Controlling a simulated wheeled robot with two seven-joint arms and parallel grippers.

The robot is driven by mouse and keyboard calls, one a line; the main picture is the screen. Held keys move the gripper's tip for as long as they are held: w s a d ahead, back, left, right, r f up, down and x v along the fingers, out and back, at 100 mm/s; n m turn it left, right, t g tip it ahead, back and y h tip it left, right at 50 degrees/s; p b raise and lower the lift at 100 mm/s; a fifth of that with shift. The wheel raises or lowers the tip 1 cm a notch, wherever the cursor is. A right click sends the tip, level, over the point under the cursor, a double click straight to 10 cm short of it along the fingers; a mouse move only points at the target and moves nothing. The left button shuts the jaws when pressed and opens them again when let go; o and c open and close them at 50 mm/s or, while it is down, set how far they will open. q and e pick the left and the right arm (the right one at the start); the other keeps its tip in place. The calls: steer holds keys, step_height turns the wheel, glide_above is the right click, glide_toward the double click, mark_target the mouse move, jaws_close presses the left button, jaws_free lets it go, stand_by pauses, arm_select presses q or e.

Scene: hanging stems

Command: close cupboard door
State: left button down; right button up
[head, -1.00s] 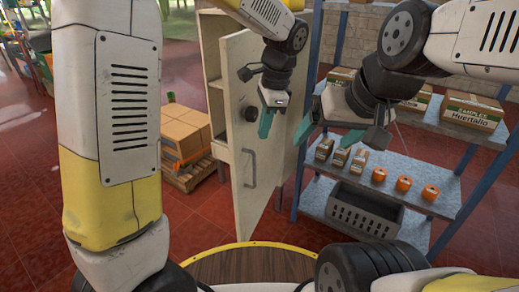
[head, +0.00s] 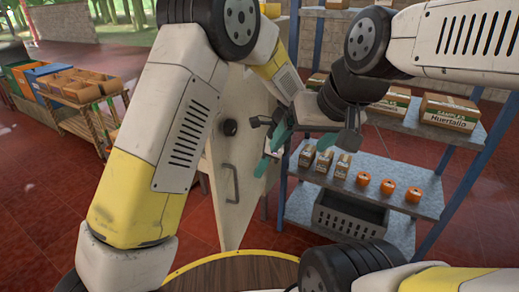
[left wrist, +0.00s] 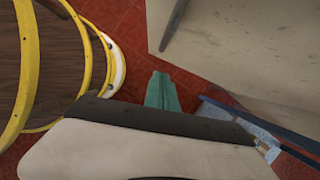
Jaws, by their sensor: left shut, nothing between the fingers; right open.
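The cream cupboard door (head: 228,205) stands in front of me in the head view, with a dark bar handle and a round black knob on its face. My left arm covers its upper part and most of the cupboard, so I cannot tell how far the door stands open. My left gripper (head: 281,130) is shut and empty, close to the right edge of the door. In the left wrist view its teal fingers (left wrist: 162,92) lie beside the door panel (left wrist: 245,50), with no clear contact. My right gripper (head: 300,159) is open and empty, in front of the shelf.
A metal shelf rack (head: 375,180) with boxes, orange items and a grey crate (head: 350,217) stands right of the door. A bench with cartons (head: 80,88) is at far left. Red tiled floor (head: 60,220) is clear at lower left.

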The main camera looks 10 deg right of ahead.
arm_select(q)
steer(key=shift+w+a+f, duration=0.2)
steer(key=shift+a+f, duration=0.15)
steer(key=shift+a, duration=0.45)
steer(key=shift+w+a+f, duration=0.15)
steer(key=shift+a+f, duration=0.2)
steer(key=shift+a, duration=0.4)
steer(key=shift+w+a+f, duration=0.2)
steer(key=shift+a+f, duration=0.15)
steer(key=shift+a, duration=0.45)
